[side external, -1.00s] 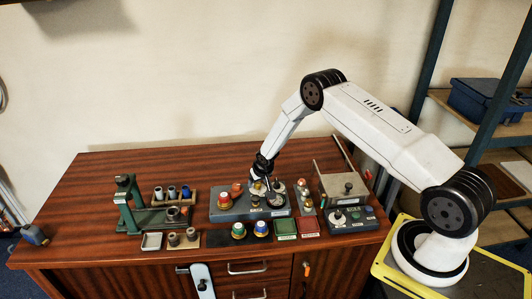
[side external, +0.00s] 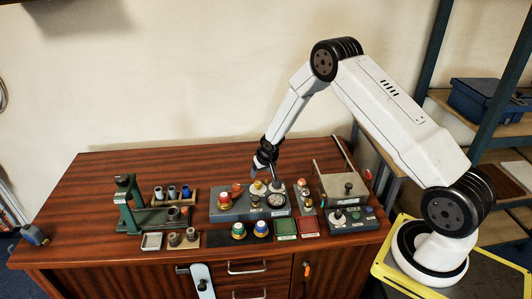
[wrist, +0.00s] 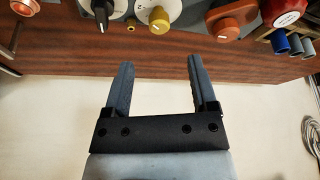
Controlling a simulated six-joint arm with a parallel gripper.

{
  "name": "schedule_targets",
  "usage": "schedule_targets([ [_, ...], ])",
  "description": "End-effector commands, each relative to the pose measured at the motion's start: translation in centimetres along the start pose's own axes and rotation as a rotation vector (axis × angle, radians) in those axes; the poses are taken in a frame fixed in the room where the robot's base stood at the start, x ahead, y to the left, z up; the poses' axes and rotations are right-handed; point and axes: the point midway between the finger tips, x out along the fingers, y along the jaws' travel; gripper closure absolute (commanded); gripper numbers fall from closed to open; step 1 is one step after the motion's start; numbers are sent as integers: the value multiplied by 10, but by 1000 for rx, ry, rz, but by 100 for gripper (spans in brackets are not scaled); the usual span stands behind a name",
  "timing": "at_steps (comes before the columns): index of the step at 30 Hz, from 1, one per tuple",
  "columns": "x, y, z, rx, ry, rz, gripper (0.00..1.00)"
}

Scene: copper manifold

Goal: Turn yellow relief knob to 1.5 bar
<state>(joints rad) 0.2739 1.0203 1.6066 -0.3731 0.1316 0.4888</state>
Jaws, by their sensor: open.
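The yellow relief knob (side external: 257,187) sits at the back of the grey manifold block (side external: 228,213). In the wrist view the yellow knob (wrist: 159,20) shows at the top, with a pale dial partly visible beside it; its setting is too small to read. My gripper (side external: 262,162) is raised above and behind the knob, apart from it. In the wrist view my gripper (wrist: 157,65) is open, its two grey fingers apart with nothing between them. The round gauge (side external: 275,200) is on the block, but its reading is not legible.
An orange knob (wrist: 235,18) and a red knob (side external: 224,200) stand to the side of the yellow one. A black pointer on a white disc (wrist: 101,8) is close on its other side. A green stand (side external: 127,205) is at left.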

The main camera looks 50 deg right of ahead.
Motion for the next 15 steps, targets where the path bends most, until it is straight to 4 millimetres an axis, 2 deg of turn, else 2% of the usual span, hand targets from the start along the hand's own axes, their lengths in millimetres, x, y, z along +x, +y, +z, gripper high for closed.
schedule_targets([
  [15, 0, 2, -2, 43, -11, 9, 26],
])
